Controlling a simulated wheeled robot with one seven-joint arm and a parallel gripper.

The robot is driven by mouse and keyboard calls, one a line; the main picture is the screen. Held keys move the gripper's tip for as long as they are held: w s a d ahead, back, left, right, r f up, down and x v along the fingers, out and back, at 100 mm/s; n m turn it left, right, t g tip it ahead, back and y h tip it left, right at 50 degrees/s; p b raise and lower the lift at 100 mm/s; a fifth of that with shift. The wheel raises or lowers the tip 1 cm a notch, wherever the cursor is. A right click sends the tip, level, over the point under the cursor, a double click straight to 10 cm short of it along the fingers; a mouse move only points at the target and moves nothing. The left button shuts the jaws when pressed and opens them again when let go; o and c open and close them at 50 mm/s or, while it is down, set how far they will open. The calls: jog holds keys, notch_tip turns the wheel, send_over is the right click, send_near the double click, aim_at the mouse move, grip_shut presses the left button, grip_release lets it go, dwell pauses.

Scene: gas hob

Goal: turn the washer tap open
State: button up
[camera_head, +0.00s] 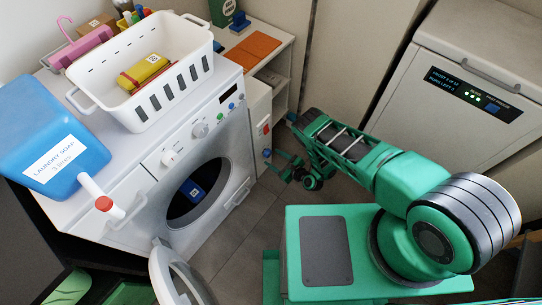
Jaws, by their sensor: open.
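The white washer (214,140) stands at the left with its round door swung open. A small red part (266,129) on the narrow white panel at the washer's right side may be the tap; it is too small to tell its handle position. My gripper (275,164) is low in front of that panel, at the end of my green arm. It is open and appears empty. It is small in view, and I cannot tell whether it touches anything.
A white basket (147,45) with a yellow pack and a blue laundry soap jug (48,138) sit on the washer top. The open door (177,276) juts forward. Grey floor (240,215) is clear between washer and my base. A white appliance (455,95) stands at right.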

aim_at(269, 154)
jog(key=shift+w+a+r, duration=0.15)
jog(key=shift+w+a, duration=0.1)
jog(key=shift+w, duration=0.3)
jog(key=shift+w+a+f, duration=0.25)
jog(key=shift+a, duration=0.2)
jog(key=shift+w+a+f, duration=0.3)
jog(key=shift+w+a, duration=0.1)
jog(key=shift+w, duration=0.1)
